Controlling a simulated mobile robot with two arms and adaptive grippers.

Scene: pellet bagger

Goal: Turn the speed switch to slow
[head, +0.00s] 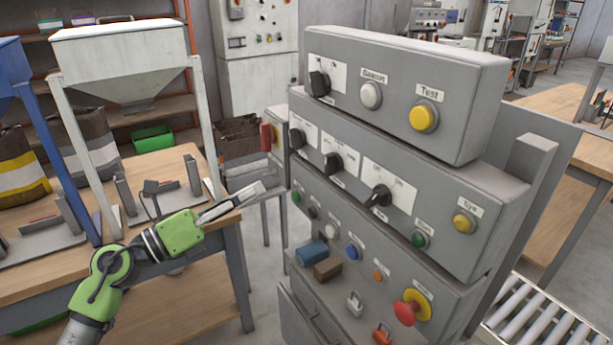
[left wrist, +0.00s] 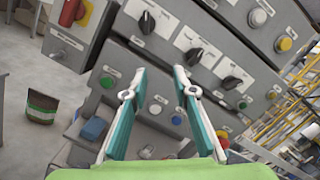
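The grey control panel (head: 345,130) stands in stacked tiers and carries several black rotary switches with white label plates. One black switch (head: 319,84) is on the top tier; three more, a left one (head: 297,138), a middle one (head: 333,163) and a right one (head: 379,196), are on the tier below. Their small labels are unreadable, so I cannot tell which is the speed switch. My left gripper (head: 258,190) is in front of the panel's left side, apart from it. In the left wrist view its fingers (left wrist: 159,78) are spread and empty, below the switch row. My right gripper is out of view.
A yellow Test button (head: 423,117) and a red emergency button (head: 411,309) stick out of the panel. Blue (head: 312,252) and brown blocks sit on its lower ledge. A wooden table (head: 60,275) with hoppers is at the left. A roller conveyor (head: 540,325) is at lower right.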

